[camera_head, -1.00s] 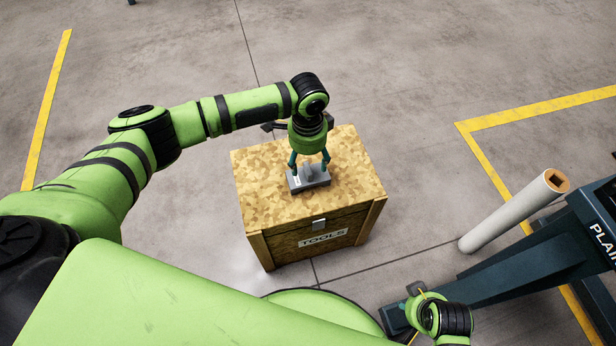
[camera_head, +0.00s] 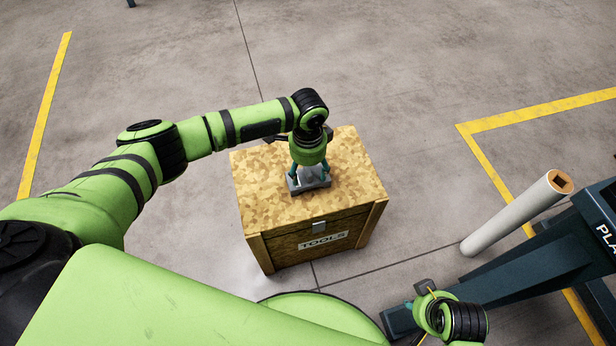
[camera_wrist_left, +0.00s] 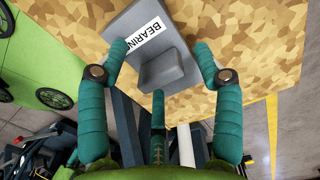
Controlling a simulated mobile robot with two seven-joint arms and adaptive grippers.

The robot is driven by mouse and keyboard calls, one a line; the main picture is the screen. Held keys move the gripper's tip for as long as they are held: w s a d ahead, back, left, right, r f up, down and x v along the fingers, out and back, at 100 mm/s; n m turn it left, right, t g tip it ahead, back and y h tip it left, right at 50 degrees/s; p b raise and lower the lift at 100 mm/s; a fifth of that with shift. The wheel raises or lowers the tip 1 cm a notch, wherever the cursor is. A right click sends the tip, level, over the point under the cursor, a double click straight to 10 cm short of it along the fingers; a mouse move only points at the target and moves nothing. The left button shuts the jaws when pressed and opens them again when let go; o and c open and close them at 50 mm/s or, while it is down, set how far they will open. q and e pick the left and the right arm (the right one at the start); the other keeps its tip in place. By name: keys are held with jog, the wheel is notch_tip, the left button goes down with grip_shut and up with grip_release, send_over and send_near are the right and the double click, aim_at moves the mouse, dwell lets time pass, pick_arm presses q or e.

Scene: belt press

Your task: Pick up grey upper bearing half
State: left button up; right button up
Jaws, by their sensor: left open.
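The grey upper bearing half (camera_head: 313,184) sits on top of the wooden tool box. In the left wrist view, the grey bearing half (camera_wrist_left: 166,69) shows a raised block on a flat base, with a white label reading "BEARIN". My left gripper (camera_head: 309,176) points down right over it, its teal fingers close to the part. In the left wrist view, the open fingers of my left gripper (camera_wrist_left: 161,60) stand apart on either side of the raised block, with a third finger below it. My right gripper (camera_head: 412,302) is at the lower right, mostly hidden by its own wrist.
The wooden box (camera_head: 260,205) labelled "TOOLS" stands on the concrete floor, its top otherwise clear. To the right are a dark machine frame (camera_head: 530,268) and a leaning pale roller (camera_head: 515,215). Yellow floor lines (camera_head: 540,108) run at both sides.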

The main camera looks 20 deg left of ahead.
aim_at(308, 169)
pick_arm(q)
grip_shut()
jog(key=shift+r, duration=0.1)
jog(key=shift+r+p, duration=2)
jog(key=shift+p, duration=0.55)
